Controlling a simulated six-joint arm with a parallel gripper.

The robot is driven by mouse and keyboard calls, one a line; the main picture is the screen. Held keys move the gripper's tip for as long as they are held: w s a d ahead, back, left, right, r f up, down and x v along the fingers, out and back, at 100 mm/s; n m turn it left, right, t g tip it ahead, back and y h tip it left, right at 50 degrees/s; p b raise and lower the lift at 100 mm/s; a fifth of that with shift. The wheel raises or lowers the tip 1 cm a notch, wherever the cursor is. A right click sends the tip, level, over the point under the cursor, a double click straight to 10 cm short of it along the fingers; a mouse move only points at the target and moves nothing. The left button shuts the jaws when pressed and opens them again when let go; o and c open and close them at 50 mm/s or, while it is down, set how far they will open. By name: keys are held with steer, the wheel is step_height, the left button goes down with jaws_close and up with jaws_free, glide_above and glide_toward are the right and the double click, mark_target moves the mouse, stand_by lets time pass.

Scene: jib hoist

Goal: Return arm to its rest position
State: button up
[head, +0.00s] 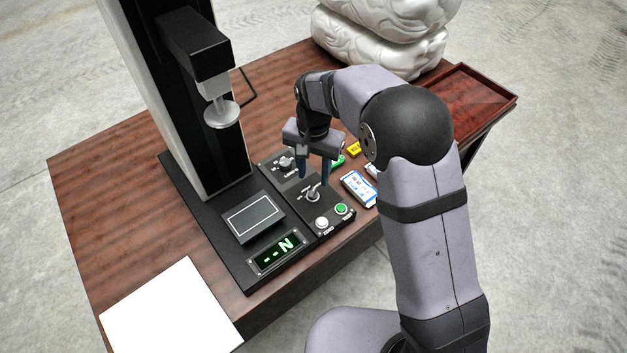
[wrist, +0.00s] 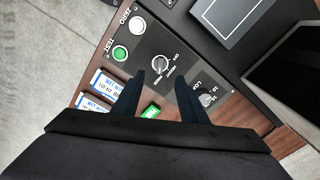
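My gripper (head: 315,170) hangs over the control panel of a black test machine in the head view, near its rotary knobs. In the wrist view its two dark fingers (wrist: 160,95) are spread apart with nothing between them. A rotary knob (head: 313,196) stands just below the fingers in the head view. It also shows beyond the fingertips in the wrist view (wrist: 160,64). My fingers appear apart from it, though the height is hard to judge. A second knob (head: 286,163) is behind, and shows right of the fingers in the wrist view (wrist: 207,99).
The machine's column (head: 190,110) and round press head (head: 221,114) rise left of my gripper. A white button (head: 321,223), green button (head: 341,209), display (head: 276,252) and small packets (head: 357,189) are close by. A red tray (head: 470,97) and white sculpted blocks (head: 385,38) stand behind.

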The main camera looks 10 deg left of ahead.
steer(key=shift+r, duration=0.6)
steer(key=shift+d, duration=0.1)
steer(key=s+d+r+n+p, duration=0.1)
steer(key=s+d+r+n, duration=0.1)
steer(key=s+d, duration=1.8)
steer(key=shift+d+r+n, duration=0.35)
steer(key=shift+d+n, duration=0.25)
steer(key=shift+s, duration=0.1)
stand_by(0.4)
